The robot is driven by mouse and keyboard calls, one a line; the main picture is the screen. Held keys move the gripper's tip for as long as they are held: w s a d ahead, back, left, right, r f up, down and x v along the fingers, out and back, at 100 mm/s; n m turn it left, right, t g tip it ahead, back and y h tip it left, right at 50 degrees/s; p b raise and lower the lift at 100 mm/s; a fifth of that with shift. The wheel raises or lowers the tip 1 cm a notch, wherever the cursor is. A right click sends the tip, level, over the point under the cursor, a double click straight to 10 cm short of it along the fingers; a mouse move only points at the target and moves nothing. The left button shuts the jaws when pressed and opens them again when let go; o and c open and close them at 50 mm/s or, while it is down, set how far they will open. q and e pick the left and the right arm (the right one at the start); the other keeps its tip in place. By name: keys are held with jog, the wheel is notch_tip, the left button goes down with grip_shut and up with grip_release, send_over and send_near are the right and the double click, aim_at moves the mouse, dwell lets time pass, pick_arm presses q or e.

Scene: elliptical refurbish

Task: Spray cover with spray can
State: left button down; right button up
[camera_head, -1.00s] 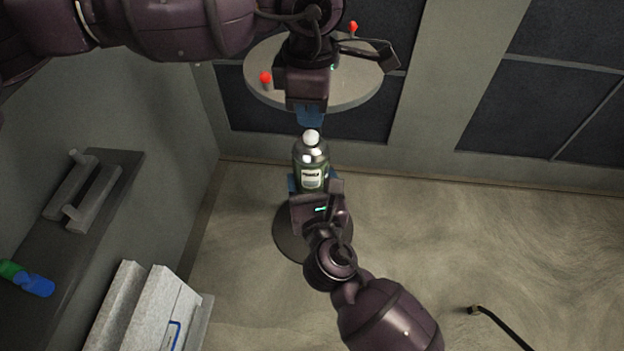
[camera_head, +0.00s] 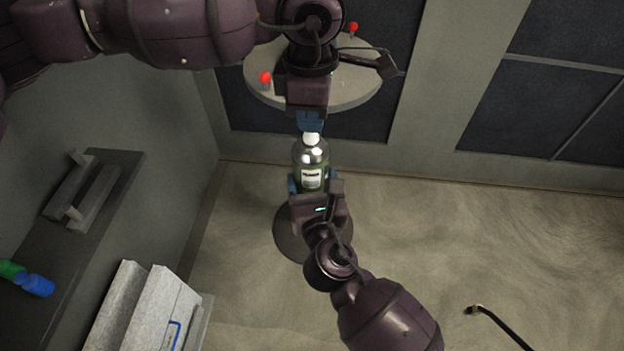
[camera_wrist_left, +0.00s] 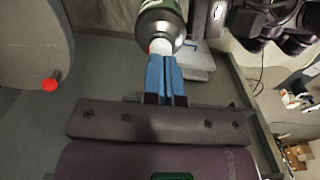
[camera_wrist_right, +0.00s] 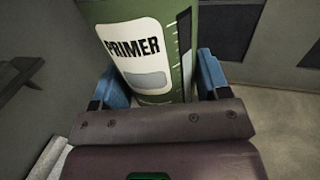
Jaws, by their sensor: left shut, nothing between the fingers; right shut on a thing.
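The spray can (camera_head: 311,172) is green with a silver top, a white nozzle and a label reading PRIMER. It is upright in the head view, and its label fills the right wrist view (camera_wrist_right: 145,50). My right gripper (camera_head: 311,185) is shut on the can's body, one blue finger on each side. My left gripper (camera_head: 310,127) is shut and empty, its blue fingertips at the white nozzle; I cannot tell if they press it. In the left wrist view the can (camera_wrist_left: 160,22) is just beyond the fingertips. The likely cover is a round grey disc (camera_head: 345,88) behind my left gripper.
Two red knobs (camera_head: 265,77) (camera_head: 353,27) are at the disc's edge. A dark shelf (camera_head: 115,165) on the left wall holds grey bars and green and blue cylinders (camera_head: 35,285). White panels (camera_head: 160,305) stand lower left. A black hose (camera_head: 490,318) lies lower right. Open floor lies on the right.

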pick_arm(q)
jog(key=shift+f, duration=1)
pick_arm(e)
jog(key=shift+r, duration=0.15)
pick_arm(q)
jog(key=shift+r, duration=2.55)
jog(key=shift+r, duration=0.1)
notch_tip(320, 180, up, 12)
